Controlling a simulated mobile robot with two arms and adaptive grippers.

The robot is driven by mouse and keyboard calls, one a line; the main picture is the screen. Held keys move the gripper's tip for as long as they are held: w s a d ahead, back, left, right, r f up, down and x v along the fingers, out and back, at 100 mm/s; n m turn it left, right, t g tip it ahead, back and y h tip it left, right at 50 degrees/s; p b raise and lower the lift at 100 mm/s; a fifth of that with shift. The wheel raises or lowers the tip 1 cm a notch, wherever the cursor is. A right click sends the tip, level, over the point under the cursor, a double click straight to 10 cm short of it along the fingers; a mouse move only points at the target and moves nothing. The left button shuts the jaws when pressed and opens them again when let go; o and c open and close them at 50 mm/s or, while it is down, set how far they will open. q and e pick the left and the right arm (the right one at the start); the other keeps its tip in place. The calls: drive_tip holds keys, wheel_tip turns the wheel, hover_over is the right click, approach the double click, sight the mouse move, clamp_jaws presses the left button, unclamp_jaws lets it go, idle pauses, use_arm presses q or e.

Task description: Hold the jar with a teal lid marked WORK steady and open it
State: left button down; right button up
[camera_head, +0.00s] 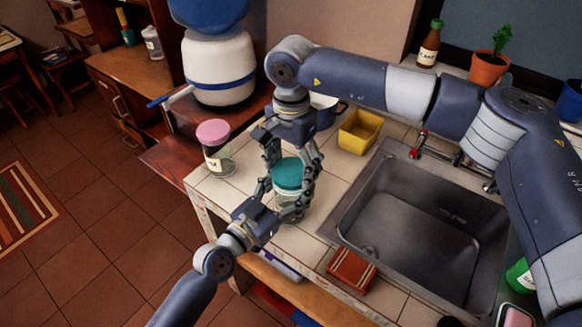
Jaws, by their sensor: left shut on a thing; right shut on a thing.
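The jar with the teal lid (288,172) stands upright on the tiled counter, left of the sink. My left gripper (280,207) comes from the lower left and is shut on the glass body of the jar. My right gripper (289,166) reaches down from above and is shut around the teal lid. The lid appears to sit on the jar. The fingers hide much of the glass, and I cannot read the WORK mark.
A jar with a pink lid (214,140) stands left of the grippers. A yellow container (360,132) is behind, and a metal sink (425,225) lies to the right. A red-brown striped item (351,270) lies by the front edge. A white and blue dispenser (221,70) stands behind.

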sight(291, 172)
drive_tip(key=shift+r, duration=0.5)
drive_tip(key=shift+r, duration=2)
use_arm(q)
drive_tip(key=shift+c, duration=1.4)
unclamp_jaws()
